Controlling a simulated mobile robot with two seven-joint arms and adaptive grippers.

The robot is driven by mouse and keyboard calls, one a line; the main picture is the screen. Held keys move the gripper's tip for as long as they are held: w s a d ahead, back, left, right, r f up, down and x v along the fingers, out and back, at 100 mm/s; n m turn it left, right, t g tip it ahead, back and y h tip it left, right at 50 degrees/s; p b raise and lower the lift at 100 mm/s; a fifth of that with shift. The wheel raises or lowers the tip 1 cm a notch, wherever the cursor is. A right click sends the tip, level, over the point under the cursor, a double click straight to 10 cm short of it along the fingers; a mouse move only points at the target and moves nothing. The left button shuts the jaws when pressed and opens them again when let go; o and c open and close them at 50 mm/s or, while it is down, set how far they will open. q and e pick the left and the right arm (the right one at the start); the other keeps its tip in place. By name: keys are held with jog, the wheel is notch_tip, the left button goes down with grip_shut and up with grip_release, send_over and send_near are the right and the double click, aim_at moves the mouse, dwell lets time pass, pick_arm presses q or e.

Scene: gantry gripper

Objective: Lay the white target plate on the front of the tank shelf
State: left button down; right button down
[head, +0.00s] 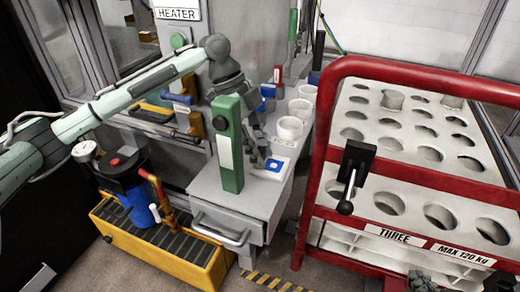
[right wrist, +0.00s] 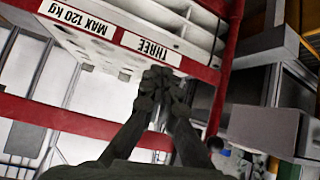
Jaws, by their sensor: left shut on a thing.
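The white target plate (head: 272,168), with a blue square on it, is at the front of the grey tank shelf (head: 215,186). It looks flat; I cannot tell whether it rests on the shelf or hangs just above it. My left gripper (head: 262,158) reaches down behind the green block and is shut on the plate's near-left edge. The green block partly hides the gripper. My right gripper (head: 422,282) shows at the bottom edge of the head view, in front of the red rack. In the right wrist view its fingertips (right wrist: 158,78) are together, with nothing seen between them.
A tall green block (head: 229,145) with a white label stands left of the plate. White cups (head: 289,130) line the shelf behind it. A red-framed rack (head: 400,69) with round holes stands right. A yellow crate (head: 165,243) and blue canister (head: 136,207) are below left.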

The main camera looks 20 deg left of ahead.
pick_arm(q)
jog(key=c, duration=1.2)
grip_release()
pick_arm(e)
jog(key=shift+d+f, duration=0.1)
pick_arm(q)
jog(key=shift+r, duration=0.1)
jog(key=p+v, duration=0.1)
jog(key=v, duration=0.6)
jog(key=shift+a+r, duration=0.15)
jog(key=shift+r, duration=0.05)
pick_arm(e)
jog(key=s+d+f+g, duration=0.1)
jog(key=s+d+f+g+h, duration=0.1)
jog(key=s+d, duration=0.1)
jog(key=shift+s+d+f+g, duration=0.1)
jog(key=shift+s+f+g, duration=0.1)
jog(key=shift+f+g, duration=0.15)
